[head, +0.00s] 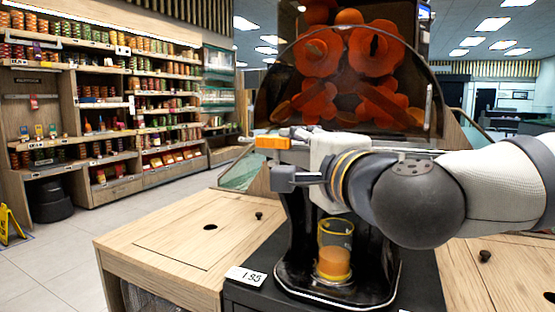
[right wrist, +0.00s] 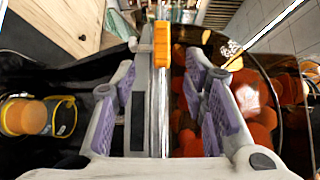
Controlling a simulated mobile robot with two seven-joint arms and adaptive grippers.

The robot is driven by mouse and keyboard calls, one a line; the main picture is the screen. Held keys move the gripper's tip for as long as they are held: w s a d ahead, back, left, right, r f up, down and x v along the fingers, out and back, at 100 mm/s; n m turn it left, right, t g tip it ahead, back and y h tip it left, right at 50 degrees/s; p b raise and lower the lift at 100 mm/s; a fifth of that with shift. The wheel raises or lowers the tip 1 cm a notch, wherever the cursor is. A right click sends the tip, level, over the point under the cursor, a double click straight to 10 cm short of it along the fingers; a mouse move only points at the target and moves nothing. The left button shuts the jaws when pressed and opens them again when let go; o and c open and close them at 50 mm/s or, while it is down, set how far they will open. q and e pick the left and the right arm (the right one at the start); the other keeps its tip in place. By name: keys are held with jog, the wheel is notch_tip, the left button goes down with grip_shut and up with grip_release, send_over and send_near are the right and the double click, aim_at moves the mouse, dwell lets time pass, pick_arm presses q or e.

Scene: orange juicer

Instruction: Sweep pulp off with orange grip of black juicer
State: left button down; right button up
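The black juicer (head: 300,225) stands in the middle of the head view, with a curved clear cover over red-orange parts and oranges. Its orange grip (head: 272,142) shows at the left end of a bar at the cover's lower edge. In the right wrist view the orange grip (right wrist: 161,45) sits on a pale metal bar (right wrist: 160,110). My right gripper (head: 290,160) is at the juicer's front, just right of the grip. In the right wrist view its purple-padded fingers (right wrist: 162,85) are apart on either side of the bar, with gaps visible. My left gripper is out of view. No pulp can be made out.
A glass of orange juice (head: 334,264) stands on the juicer's base below my right arm. A wooden counter (head: 165,240) lies to the left, with a white number card (head: 246,276) near the juicer. Stocked shelves (head: 100,110) stand far left. The left counter top is mostly clear.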

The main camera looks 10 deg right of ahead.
aim_at(275, 143)
jog(key=w, duration=0.3)
jog(key=w+a, duration=0.1)
jog(key=w, duration=0.2)
jog(key=w+a, duration=0.1)
jog(key=w, duration=0.3)
jog(key=shift+r, duration=0.1)
jog(key=shift+s, duration=0.1)
grip_shut()
